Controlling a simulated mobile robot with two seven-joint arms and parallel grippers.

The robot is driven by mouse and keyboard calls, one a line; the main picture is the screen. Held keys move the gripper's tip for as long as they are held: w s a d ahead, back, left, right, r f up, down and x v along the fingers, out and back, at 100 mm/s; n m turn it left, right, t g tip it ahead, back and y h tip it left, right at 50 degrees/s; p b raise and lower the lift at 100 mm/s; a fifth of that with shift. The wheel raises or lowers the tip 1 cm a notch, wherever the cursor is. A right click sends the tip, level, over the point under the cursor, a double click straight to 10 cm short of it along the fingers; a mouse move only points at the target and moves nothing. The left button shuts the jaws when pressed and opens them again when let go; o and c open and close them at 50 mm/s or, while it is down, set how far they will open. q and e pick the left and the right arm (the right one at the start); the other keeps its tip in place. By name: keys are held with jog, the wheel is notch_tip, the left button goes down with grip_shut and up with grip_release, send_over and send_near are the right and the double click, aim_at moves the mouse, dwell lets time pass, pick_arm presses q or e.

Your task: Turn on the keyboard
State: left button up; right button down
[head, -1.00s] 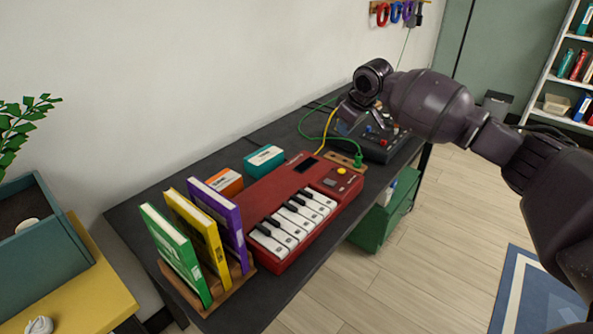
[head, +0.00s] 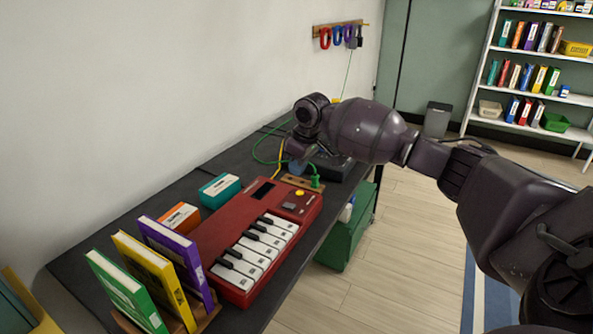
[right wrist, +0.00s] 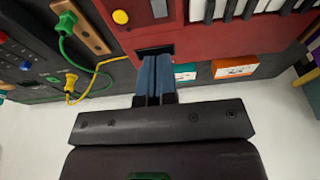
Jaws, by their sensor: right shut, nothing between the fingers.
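The red keyboard (head: 220,235) lies on the dark table, with white and black keys along its front. A yellow button (head: 299,192) sits near its far right end, and a small dark screen (head: 263,190) is behind it. The keyboard also shows in the right wrist view (right wrist: 225,38), with the yellow button (right wrist: 120,17) left of the fingers. My right gripper (head: 297,167) is over the keyboard's far end. Its blue fingers (right wrist: 155,60) are together and empty, overlapping the dark screen in the right wrist view; contact cannot be told. My left gripper is out of view.
Green, yellow and purple books (head: 175,262) stand at the near end. Orange (head: 180,218) and teal (head: 219,190) boxes lie behind the keyboard. A dark device (head: 333,168) and a wooden strip with a green plug (head: 315,182) adjoin its far end; cables run there.

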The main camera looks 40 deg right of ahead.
aim_at(292, 205)
jog(key=x, duration=0.3)
jog(key=b+x, duration=0.1)
jog(key=x, duration=0.2)
jog(key=s+b+x, duration=0.1)
jog(key=x, duration=0.3)
jog(key=shift+w+d+f, duration=0.1)
jog(key=shift+d+f, duration=0.1)
jog(key=shift+f, duration=0.05)
jog(key=shift+f+b, duration=0.4)
jog(key=shift+f, duration=0.1)
jog(key=shift+f, duration=0.15)
jog(key=shift+w+a+r, duration=0.25)
jog(key=shift+w+r, duration=0.05)
jog(key=shift+w, duration=0.25)
